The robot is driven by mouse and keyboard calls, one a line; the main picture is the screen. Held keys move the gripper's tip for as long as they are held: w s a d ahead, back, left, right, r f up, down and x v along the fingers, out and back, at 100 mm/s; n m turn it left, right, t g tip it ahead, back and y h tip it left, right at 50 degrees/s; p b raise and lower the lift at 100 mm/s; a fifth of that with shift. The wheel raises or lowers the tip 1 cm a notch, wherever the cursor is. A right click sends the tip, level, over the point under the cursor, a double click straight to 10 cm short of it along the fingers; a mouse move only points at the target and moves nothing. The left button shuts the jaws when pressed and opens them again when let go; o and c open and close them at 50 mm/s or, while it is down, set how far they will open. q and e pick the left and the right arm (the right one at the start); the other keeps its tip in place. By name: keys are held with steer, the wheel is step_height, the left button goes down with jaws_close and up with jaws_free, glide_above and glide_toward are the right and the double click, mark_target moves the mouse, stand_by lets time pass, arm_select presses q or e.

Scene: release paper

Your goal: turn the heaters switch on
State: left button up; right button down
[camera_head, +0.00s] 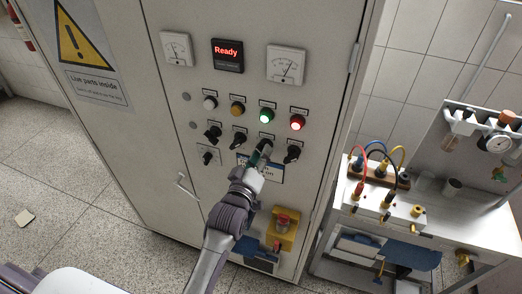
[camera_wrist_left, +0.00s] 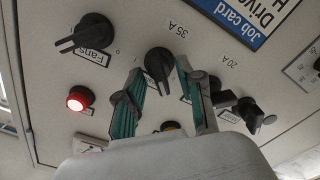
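A row of black rotary switches sits on the grey control cabinet (camera_head: 155,110). My left gripper (camera_head: 262,155) is at the third switch from the left, below the lit green lamp (camera_head: 265,116). In the left wrist view, my left gripper (camera_wrist_left: 160,75) is open, with its green-padded fingers on either side of a black switch (camera_wrist_left: 159,62). Whether they touch it I cannot tell. That switch's name label is mostly hidden, so I cannot read it as heaters. The neighbouring switch labelled Fans (camera_wrist_left: 85,34) is beside it. My right gripper is not in view.
A lit red lamp (camera_head: 297,123) is right of the green one. A blue-edged job card (camera_wrist_left: 232,18) is close to the switch. A yellow box with a red button (camera_head: 283,225) is lower on the cabinet. A bench with cables (camera_head: 385,205) stands right.

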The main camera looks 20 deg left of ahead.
arm_select(q)
steer(key=shift+w, duration=0.25)
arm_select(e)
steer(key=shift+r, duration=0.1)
arm_select(q)
steer(key=shift+d, duration=0.1)
jaws_close()
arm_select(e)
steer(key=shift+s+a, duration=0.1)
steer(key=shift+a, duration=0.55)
